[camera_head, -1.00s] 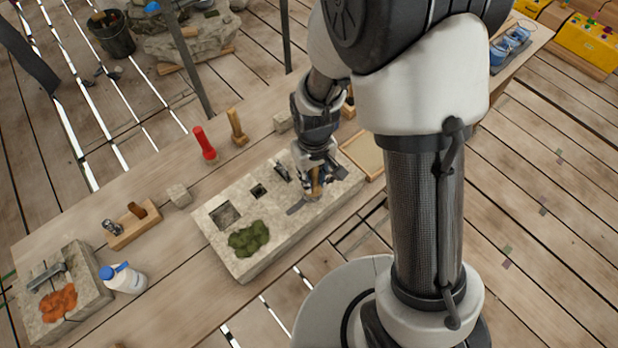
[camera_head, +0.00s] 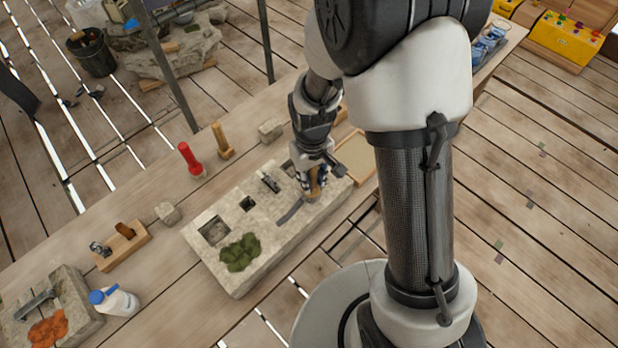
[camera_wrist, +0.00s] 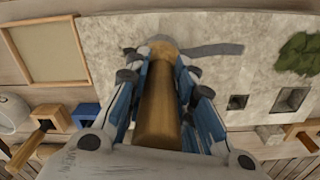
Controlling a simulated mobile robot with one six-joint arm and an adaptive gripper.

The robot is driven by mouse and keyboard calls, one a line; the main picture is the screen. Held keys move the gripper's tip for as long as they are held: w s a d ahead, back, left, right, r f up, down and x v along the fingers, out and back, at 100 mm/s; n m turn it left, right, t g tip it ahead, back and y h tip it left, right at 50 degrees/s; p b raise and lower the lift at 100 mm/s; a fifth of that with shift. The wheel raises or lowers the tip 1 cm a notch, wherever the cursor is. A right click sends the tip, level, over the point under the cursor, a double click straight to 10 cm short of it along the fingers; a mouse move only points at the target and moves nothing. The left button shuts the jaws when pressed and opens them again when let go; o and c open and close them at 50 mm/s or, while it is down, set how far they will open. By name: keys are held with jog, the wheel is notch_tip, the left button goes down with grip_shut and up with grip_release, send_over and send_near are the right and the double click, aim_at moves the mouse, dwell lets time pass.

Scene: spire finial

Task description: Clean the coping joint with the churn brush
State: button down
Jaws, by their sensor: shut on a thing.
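The coping stone (camera_head: 215,262) is a pale block on the plank bench. Its joint (camera_head: 290,211) is a dark grey strip across the top, running from the stone's front-middle toward my gripper. The joint also shows in the wrist view (camera_wrist: 215,49). My gripper (camera_head: 314,183) is over the right part of the stone, shut on the churn brush. The brush's brown wooden handle (camera_wrist: 158,105) lies between the blue finger pads in the wrist view. Its far end is at the joint's end; I cannot tell whether the bristles touch the stone.
Green moss (camera_head: 240,252) and square holes (camera_head: 215,230) mark the stone's top. A red-handled tool (camera_head: 190,158) and a wooden-handled tool (camera_head: 222,142) stand behind it. A white bottle with a blue cap (camera_head: 114,300) is at the left. A framed tray (camera_wrist: 45,50) lies beside the stone.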

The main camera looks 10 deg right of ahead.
jog(key=shift+w+d+r, duration=0.1)
jog(key=shift+w+d, duration=0.3)
jog(key=shift+d, duration=0.2)
jog(key=shift+w+d, duration=0.35)
jog(key=shift+d, duration=0.2)
jog(key=shift+w, duration=0.1)
jog(key=shift+w+d, duration=0.4)
jog(key=shift+d, duration=0.2)
jog(key=shift+w+d, duration=0.35)
jog(key=shift+d, duration=0.25)
jog(key=shift+r, duration=0.1)
notch_tip(320, 180, up, 7)
jog(key=p, duration=0.5)
